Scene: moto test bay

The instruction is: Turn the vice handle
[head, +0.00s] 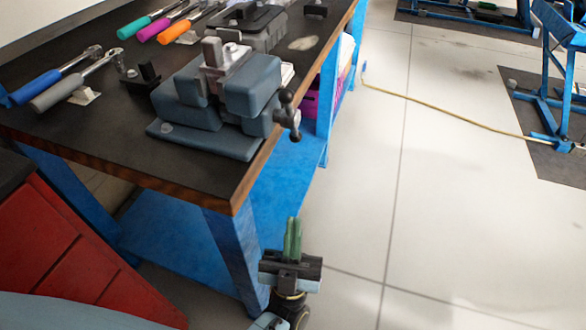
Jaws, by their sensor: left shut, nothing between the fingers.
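A blue-grey bench vice (248,90) stands on the dark workbench top, near its right edge. Its dark metal handle (290,112) sticks out past the bench edge on the vice's right side, with a round knob at its upper end. My left gripper (293,238) is at the bottom centre of the head view, beside the front bench leg and lower in the picture than the handle. Its green fingers are together, pointing up, with nothing between them. It is apart from the handle and the vice. My right gripper does not show.
The workbench (110,130) has a wooden edge and blue legs. Ratchets with blue (35,88) and grey (58,92) grips lie left of the vice. A red cabinet (70,250) stands at lower left. A yellow cable (450,117) crosses the floor. The pale floor at right is mostly clear.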

